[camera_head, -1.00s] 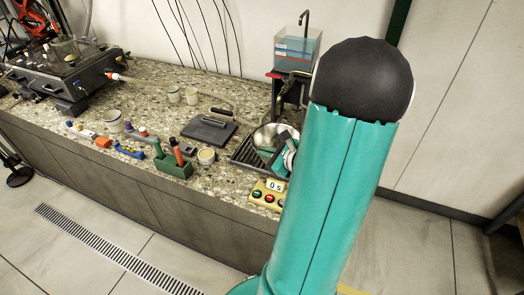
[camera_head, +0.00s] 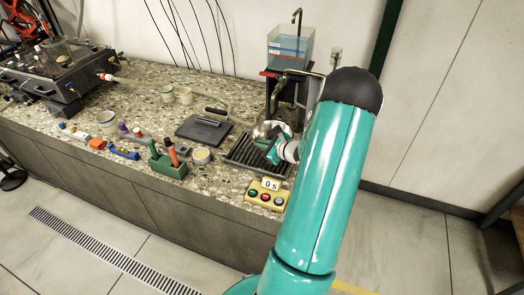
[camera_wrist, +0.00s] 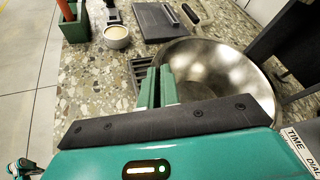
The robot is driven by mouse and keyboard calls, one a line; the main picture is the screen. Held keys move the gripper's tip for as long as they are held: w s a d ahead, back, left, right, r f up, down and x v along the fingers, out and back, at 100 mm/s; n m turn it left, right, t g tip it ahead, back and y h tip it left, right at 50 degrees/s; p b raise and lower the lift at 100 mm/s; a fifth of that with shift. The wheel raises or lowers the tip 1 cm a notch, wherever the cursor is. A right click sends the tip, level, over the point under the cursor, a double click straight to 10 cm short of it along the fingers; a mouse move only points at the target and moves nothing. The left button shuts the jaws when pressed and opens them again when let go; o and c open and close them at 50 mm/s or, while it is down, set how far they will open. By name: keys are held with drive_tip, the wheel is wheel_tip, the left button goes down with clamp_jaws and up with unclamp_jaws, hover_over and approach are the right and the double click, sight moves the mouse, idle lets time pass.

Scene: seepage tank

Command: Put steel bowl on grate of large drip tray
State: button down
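The steel bowl (camera_wrist: 225,70) fills the right of the wrist view, with its rim at my fingers. In the head view the bowl (camera_head: 262,130) shows at the back edge of the drip tray, partly hidden by my gripper. My gripper (camera_wrist: 157,88) has its green fingers close together on the bowl's near rim; in the head view it (camera_head: 273,151) is over the tray. The large drip tray (camera_head: 242,153) has a dark slatted grate; a corner of it (camera_wrist: 140,72) shows left of the fingers. The gap between bowl and grate is hard to judge.
A tank on a dark stand (camera_head: 290,45) rises behind the tray. A yellow button box with a display (camera_head: 267,194) sits in front. A dark slab (camera_head: 204,128), a small cup (camera_head: 202,155) and a green holder (camera_head: 168,165) stand to the left.

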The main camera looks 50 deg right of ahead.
drive_tip(key=shift+w+d+f, duration=0.2)
drive_tip(key=shift+f, duration=1.6)
drive_tip(key=c, duration=1.6)
unclamp_jaws()
